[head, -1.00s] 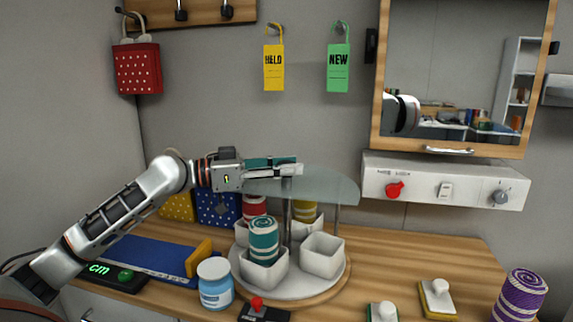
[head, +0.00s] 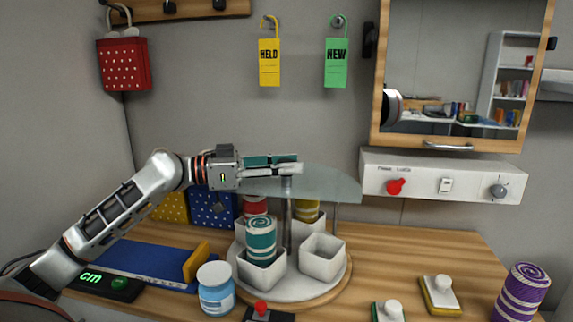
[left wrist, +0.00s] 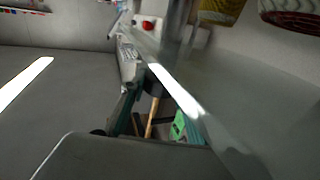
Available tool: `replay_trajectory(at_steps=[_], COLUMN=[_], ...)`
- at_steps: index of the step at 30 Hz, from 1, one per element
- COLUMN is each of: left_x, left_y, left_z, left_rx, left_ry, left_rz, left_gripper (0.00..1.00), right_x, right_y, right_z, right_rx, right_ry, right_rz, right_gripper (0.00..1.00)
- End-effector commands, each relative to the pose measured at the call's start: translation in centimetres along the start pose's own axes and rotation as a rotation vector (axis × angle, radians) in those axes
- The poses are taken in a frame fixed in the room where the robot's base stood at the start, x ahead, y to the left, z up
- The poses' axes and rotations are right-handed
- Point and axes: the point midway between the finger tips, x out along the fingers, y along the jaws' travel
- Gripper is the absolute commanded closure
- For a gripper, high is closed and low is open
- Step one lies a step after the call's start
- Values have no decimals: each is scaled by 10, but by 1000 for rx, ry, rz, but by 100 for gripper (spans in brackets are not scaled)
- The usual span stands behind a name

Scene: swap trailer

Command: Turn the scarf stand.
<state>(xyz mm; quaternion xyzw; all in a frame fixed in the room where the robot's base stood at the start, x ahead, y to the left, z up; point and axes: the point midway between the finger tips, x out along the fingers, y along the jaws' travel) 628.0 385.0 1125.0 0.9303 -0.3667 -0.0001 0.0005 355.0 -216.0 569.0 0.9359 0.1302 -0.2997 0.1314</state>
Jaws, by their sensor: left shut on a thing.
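The scarf stand (head: 337,281) is a round white turntable on the wooden counter, with a grey centre post and a clear glass half-disc (head: 330,184) on top. White square cups stand on it. One holds a teal striped scarf roll (head: 261,238), others hold a red roll (head: 255,205) and a yellow roll (head: 307,210). The front right cup (head: 322,258) looks empty. My left gripper (head: 285,165) is shut at the glass top, near the top of the post; its exact grip is hard to see. My right gripper is not in view.
A blue-white jar (head: 216,288) and a red-knobbed block (head: 262,311) stand close in front of the stand. A blue board (head: 145,262) lies left. White-handled blocks (head: 440,295) and a purple roll (head: 523,291) are at right. A switch panel (head: 443,177) and mirror hang behind.

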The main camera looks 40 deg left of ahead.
Motion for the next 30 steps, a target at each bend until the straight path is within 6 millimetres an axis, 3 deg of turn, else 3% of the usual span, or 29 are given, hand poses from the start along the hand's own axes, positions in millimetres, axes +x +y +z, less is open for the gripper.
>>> replay_trajectory(at_steps=[1,3,17,30], left_x=[0,0,-6,-65], left_y=[0,0,0,0], left_z=[-3,-3,0,0], left_rx=[2,2,-1,-1], left_ry=[4,4,0,0], left_rz=[-2,-2,-1,-2], left_gripper=[62,52,52,52], right_x=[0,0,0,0], right_y=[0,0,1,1], right_z=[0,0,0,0], right_rx=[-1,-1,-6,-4], right_ry=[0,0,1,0], right_rz=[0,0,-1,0], right_gripper=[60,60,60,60])
